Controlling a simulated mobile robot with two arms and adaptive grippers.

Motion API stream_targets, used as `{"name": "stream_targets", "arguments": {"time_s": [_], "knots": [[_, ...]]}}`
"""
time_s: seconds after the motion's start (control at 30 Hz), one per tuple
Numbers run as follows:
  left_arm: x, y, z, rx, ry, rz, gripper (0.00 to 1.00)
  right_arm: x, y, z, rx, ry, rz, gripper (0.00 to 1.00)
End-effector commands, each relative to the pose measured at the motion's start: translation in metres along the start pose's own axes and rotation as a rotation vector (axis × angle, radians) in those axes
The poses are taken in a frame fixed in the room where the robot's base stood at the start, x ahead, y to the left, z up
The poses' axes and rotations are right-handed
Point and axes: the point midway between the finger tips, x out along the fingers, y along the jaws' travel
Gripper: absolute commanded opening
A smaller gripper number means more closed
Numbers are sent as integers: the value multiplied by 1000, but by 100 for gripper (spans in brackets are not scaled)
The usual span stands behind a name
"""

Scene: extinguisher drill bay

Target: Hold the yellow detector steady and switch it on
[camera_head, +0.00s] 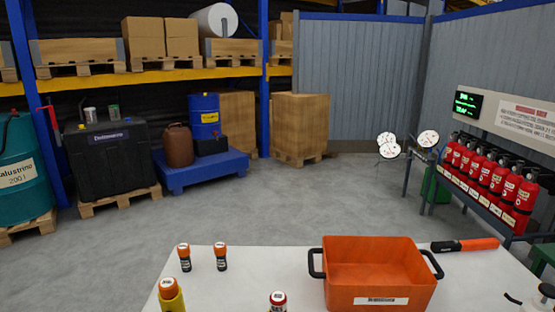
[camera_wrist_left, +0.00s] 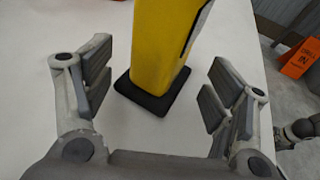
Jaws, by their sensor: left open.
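The yellow detector (camera_wrist_left: 163,40) stands upright on the white table in the left wrist view, on a black foot. Its upper part is cut off by the top of that view. In the head view, a yellow body with an orange top (camera_head: 171,294) at the bottom edge looks like the same detector; its lower part is cut off. My left gripper (camera_wrist_left: 158,80) is open, with one finger on each side of the detector and visible gaps to both. The detector's switch does not show clearly. My right gripper is not recognisable in either view.
The white table (camera_head: 245,284) also bears two small black bottles with orange caps (camera_head: 185,257) (camera_head: 221,257), a red canister (camera_head: 278,301), an orange crate (camera_head: 368,290) and an orange-black tool (camera_head: 465,245). An orange sign (camera_wrist_left: 300,58) lies beyond the table edge.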

Motion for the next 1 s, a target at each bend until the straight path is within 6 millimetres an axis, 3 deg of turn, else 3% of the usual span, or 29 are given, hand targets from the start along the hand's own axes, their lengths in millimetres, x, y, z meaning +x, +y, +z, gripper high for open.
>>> {"name": "stream_targets", "arguments": {"time_s": [0.2, 0.57, 0.83, 1.0], "knots": [[18, 0, 1, 1, 0, -1, 77, -1, 7, 1, 2, -1, 9, 60], [22, 0, 0, 1, 1, 0, 77, -1, 8, 1, 3, -1, 10, 60], [22, 0, 0, 0, 1, -1, 45, -1, 8, 1, 3, -1, 9, 60], [22, 0, 0, 0, 1, 0, 42, -1, 6, 0, 2, 0, 8, 60]]}}
